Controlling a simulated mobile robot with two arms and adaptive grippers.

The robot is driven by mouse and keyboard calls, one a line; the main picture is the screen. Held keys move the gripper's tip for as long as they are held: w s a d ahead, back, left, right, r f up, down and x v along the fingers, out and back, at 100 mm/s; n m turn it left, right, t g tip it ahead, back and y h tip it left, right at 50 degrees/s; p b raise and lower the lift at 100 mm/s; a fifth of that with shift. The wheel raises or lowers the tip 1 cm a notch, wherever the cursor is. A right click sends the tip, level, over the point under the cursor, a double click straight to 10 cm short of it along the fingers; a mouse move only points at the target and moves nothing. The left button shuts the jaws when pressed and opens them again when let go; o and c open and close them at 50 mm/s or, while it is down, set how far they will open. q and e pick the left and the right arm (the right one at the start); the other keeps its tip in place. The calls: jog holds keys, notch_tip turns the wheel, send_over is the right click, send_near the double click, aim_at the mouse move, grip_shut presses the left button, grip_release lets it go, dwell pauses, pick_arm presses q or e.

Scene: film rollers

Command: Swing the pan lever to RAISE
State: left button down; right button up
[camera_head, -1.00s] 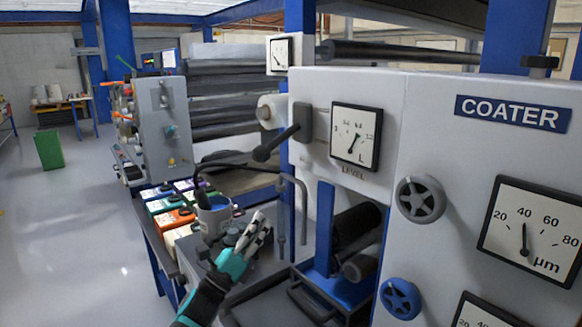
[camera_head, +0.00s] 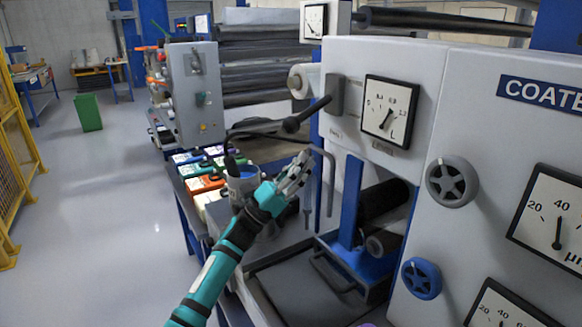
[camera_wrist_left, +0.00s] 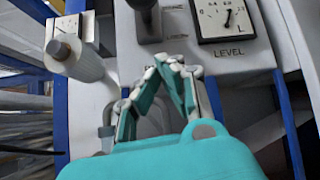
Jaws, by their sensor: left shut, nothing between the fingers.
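The pan lever (camera_head: 308,114) is a black rod with a dark knob at its lower left end. It slants down and left from a dark plate (camera_head: 335,94) on the grey coater panel, beside the LEVEL gauge (camera_head: 390,112). My left gripper (camera_head: 300,162) is shut and empty, a little below the lever knob in the head view, apart from it in the picture. In the left wrist view my fingertips (camera_wrist_left: 178,62) meet below the dark lever (camera_wrist_left: 148,18). The LEVEL gauge (camera_wrist_left: 222,18) is to their right. I cannot read a RAISE marking.
A grey bent pipe (camera_head: 328,180) hangs just right of the gripper. A pot (camera_head: 241,184) and coloured tins (camera_head: 205,184) stand on the bench below. Handwheels (camera_head: 452,181) are on the panel to the right. Floor is open at left, beside a yellow fence (camera_head: 18,150).

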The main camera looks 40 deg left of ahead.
aim_at(305, 115)
pick_arm(q)
jog(key=r+p, duration=0.1)
jog(key=r, duration=0.1)
jog(key=r+p, duration=0.2)
jog(key=r, duration=0.1)
jog(key=shift+w+a+r, duration=0.1)
jog(key=shift+w+a, duration=0.05)
jog(key=shift+w, duration=0.05)
